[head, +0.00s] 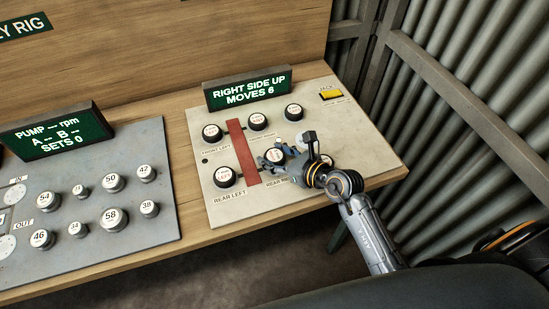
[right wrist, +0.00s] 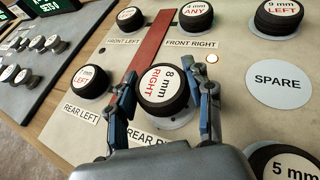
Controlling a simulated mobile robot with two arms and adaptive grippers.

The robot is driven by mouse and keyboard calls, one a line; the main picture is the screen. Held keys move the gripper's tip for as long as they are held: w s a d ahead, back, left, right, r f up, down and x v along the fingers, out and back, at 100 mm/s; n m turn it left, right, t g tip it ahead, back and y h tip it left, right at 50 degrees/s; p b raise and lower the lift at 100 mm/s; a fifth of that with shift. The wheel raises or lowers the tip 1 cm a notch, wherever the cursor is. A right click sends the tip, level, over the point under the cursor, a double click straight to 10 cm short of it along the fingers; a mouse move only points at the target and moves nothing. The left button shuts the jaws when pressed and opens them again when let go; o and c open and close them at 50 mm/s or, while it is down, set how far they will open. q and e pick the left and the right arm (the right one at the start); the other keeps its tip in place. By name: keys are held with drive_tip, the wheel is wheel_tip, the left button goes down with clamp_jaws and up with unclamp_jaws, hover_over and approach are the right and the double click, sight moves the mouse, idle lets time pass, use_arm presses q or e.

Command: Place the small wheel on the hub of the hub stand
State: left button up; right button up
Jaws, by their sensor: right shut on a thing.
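My right gripper (head: 275,156) is shut on a small black wheel with a white face reading "8 mm RIGHT" (right wrist: 162,86). One finger is on each side of the wheel in the right wrist view (right wrist: 168,96). The wheel is face up at the rear right place of a pale board (head: 225,205). A pale disc shows partly under it; I cannot tell whether the wheel touches it. No hub stand can be made out by that name. My left gripper is not in view.
Other black wheels stand around: "7 mm LEFT" (right wrist: 91,81), "4 mm ANY" (right wrist: 199,15), "9 mm LEFT" (right wrist: 279,14) and "5 mm" (right wrist: 290,164). An empty "SPARE" disc (right wrist: 277,86) lies right of the held wheel. A red strip (head: 243,152) divides the board. A display (head: 248,88) stands behind.

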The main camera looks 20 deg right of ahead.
drive_tip(key=shift+f, duration=0.9)
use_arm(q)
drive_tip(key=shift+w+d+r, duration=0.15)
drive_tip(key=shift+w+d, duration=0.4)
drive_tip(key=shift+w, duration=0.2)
use_arm(e)
drive_tip(key=shift+f, duration=0.15)
drive_tip(key=o, duration=1.2)
drive_tip(key=shift+c, duration=0.2)
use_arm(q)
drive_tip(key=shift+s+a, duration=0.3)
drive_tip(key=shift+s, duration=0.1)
